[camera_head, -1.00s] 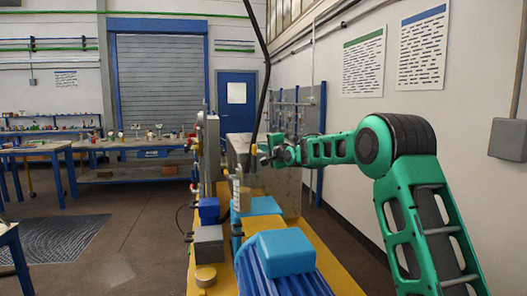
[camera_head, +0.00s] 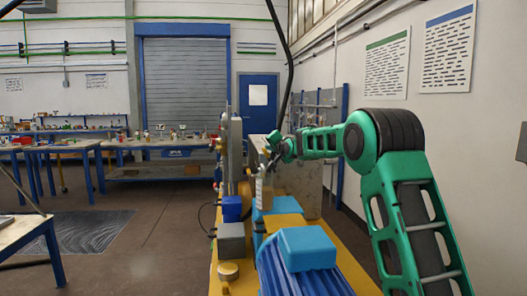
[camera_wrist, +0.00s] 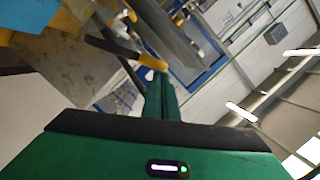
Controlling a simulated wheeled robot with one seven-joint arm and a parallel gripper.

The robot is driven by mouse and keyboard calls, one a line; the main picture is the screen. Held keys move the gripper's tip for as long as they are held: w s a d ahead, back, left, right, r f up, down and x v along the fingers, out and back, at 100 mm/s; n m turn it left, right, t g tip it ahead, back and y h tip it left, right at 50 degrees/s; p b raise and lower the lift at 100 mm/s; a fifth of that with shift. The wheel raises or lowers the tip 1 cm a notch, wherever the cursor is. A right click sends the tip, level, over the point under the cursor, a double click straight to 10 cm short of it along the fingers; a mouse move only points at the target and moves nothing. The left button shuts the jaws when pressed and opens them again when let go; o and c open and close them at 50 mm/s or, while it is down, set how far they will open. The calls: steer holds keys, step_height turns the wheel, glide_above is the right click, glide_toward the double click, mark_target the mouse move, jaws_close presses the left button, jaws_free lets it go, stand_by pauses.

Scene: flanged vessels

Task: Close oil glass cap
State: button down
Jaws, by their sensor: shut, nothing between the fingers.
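A small pale upright cylinder, which looks like the oil glass (camera_head: 263,192), stands on the machine in the head view. My gripper (camera_head: 270,160) is at the end of the green arm, just above and beside it. The cap is too small and partly covered by the gripper, so I cannot tell how it sits. In the wrist view my gripper (camera_wrist: 161,88) is shut and empty. A dark bar with a yellow-orange end (camera_wrist: 153,62) lies just beyond the fingertips; I cannot tell if they touch.
A blue ribbed motor (camera_head: 305,262) sits on the yellow base (camera_head: 347,258) in front. A grey upright panel (camera_head: 235,150) and blue box (camera_head: 232,208) are left of the glass. A grey metal block (camera_head: 308,188) is behind right. Open floor lies left.

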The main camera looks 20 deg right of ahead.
steer(key=w+a+f+n+g+h, duration=0.1)
steer(key=a+f+n+h, duration=0.2)
steer(key=a+f+n, duration=0.6)
steer(key=shift+w+a+f, duration=0.25)
steer(key=shift+a+f, duration=0.2)
steer(key=shift+f, duration=0.1)
steer(key=shift+s+f, duration=0.1)
steer(key=shift+f, duration=0.15)
stand_by(0.4)
